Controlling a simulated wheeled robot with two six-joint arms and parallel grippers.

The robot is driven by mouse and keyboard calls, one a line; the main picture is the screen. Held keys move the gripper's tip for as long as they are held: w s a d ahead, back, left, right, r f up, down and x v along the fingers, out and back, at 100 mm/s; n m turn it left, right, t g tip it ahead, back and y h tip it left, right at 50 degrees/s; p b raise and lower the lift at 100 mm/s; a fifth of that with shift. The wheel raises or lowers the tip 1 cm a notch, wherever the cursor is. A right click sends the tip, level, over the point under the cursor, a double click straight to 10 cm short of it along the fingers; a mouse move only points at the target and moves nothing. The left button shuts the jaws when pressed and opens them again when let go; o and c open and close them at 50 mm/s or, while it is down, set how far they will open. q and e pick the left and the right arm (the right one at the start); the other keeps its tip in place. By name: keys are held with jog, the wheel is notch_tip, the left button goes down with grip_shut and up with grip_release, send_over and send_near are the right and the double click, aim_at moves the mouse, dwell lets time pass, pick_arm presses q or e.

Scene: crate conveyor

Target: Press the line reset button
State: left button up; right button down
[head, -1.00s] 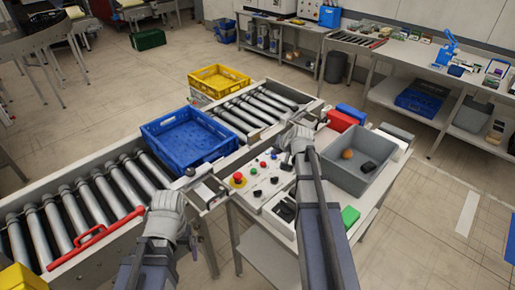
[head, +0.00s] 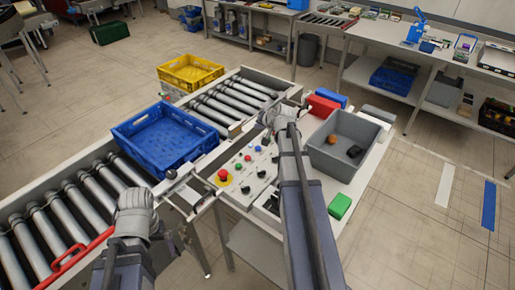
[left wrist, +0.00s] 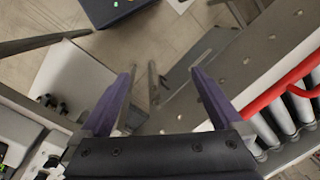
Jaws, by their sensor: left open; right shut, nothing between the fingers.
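The white control panel (head: 231,189) stands beside the roller conveyor in the head view. Labels are too small to read. My right gripper (head: 279,120) is shut and empty at the far end of the panel, its fingertips hard to make out. My left gripper (head: 135,203) is near the conveyor edge, left of the panel; its fingers (left wrist: 162,80) are open and empty in the left wrist view.
A blue crate (head: 124,140) sits on the conveyor, with a yellow crate (head: 165,73) behind it. A grey bin (head: 316,158) with small items and a green box (head: 340,206) lie right of the panel. A red bar (head: 75,255) lies along the conveyor at left.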

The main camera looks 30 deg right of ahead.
aim_at(259, 149)
jog(key=shift+f+b, duration=4.25)
jog(key=shift+f, duration=0.1)
jog(key=shift+f, duration=0.1)
jog(key=shift+f+b, duration=0.3)
jog(key=shift+b, duration=0.05)
jog(key=shift+f+b, duration=0.45)
jog(key=shift+b, duration=0.05)
jog(key=shift+r, duration=0.1)
jog(key=shift+r+p, duration=0.8)
jog(key=shift+p, duration=0.1)
notch_tip(259, 149, up, 5)
jog(key=p, duration=0.5)
jog(key=shift+r, duration=0.1)
